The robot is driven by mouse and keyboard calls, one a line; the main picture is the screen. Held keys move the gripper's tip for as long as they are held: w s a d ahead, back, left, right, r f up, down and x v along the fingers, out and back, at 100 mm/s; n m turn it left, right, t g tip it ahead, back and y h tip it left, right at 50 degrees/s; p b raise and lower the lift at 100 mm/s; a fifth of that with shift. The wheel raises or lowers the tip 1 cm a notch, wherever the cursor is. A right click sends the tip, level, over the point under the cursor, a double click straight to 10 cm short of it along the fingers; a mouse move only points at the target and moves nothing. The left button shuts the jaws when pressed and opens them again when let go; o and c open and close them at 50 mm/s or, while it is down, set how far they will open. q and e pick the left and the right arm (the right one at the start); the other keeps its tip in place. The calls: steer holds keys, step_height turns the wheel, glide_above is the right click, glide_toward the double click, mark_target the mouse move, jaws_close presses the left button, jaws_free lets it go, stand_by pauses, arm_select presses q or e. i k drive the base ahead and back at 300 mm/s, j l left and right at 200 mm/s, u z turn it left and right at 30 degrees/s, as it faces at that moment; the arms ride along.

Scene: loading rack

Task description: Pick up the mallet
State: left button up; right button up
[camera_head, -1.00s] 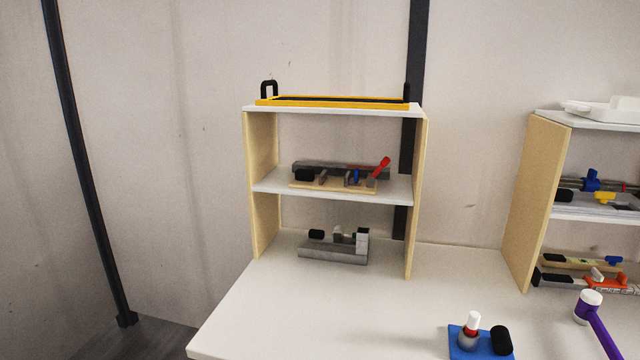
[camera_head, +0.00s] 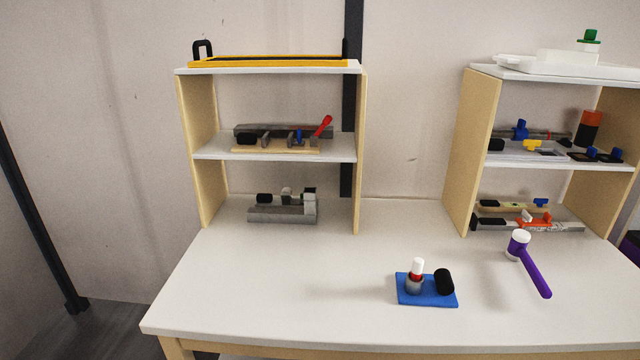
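The mallet (camera_head: 531,269) has a purple handle and a purple head with white faces. It lies on the right part of the white table, in front of the right shelf unit. Its head is toward the shelf and its handle slants toward the front right. Neither of my grippers shows in the head view.
The white table (camera_head: 270,290) has free room at its left and front. A blue base (camera_head: 429,298) with a white-topped piece and a black cylinder stands left of the mallet. The left shelf unit (camera_head: 363,150) and the right shelf unit (camera_head: 473,150) hold several fixtures.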

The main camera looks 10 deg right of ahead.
mark_target(516, 251)
steer(key=k+z, duration=0.15)
steer(key=z, duration=1.3)
steer(key=l+u, duration=0.1)
steer(key=u, duration=0.4)
steer(key=i+l+u, duration=0.15)
steer(key=l+u, duration=0.3)
steer(key=l, duration=0.25)
steer(key=l+u, duration=0.5)
steer(key=l, duration=0.2)
